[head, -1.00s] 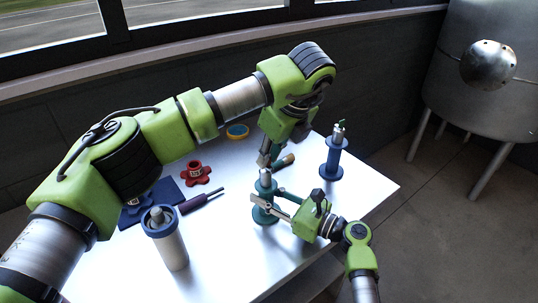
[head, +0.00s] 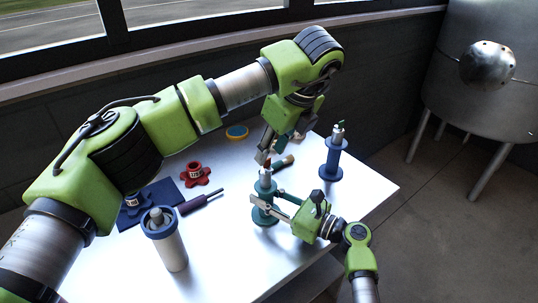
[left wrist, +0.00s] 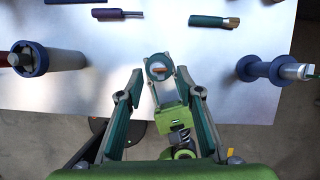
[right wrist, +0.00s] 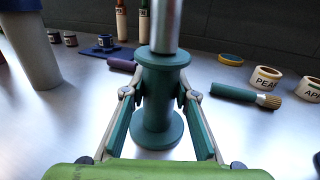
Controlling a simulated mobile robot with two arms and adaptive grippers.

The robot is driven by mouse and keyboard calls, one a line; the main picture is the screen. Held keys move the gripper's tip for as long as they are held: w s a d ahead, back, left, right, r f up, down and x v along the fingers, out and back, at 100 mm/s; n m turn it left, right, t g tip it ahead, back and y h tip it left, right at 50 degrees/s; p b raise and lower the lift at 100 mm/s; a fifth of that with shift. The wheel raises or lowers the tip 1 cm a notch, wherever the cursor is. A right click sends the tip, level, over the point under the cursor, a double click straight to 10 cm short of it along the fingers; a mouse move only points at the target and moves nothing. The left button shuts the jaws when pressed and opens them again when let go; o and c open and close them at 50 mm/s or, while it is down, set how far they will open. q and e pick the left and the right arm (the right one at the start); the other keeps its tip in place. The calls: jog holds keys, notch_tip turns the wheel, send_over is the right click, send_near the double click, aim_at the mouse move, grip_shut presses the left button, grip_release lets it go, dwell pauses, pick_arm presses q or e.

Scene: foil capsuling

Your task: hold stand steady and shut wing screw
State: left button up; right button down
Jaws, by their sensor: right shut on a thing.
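The teal spool-shaped stand (head: 264,214) stands upright on the white table. A silver cylinder (right wrist: 166,25) rises from its top. A small orange-red piece, apparently the wing screw (head: 267,161), sits at the top; it also shows in the left wrist view (left wrist: 162,70). My right gripper (right wrist: 158,95) is shut around the stand's narrow middle, one finger on each side. My left gripper (head: 269,152) is above the stand's top. Its fingers are spread apart and empty in the left wrist view (left wrist: 160,93). The screw's top end is out of the right wrist view.
A blue stand (head: 333,160) with a green-tipped top stands to the right. A white cylinder with a blue collar (head: 170,245) stands at the front left. A purple-handled tool (head: 195,204), a teal-handled brush (right wrist: 240,96) and a red flower-shaped holder (head: 195,174) lie farther back.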

pick_arm(q)
jog(key=v, duration=0.9)
pick_arm(e)
jog(key=c, duration=1.6)
grip_release()
jog(key=shift+o, duration=0.2)
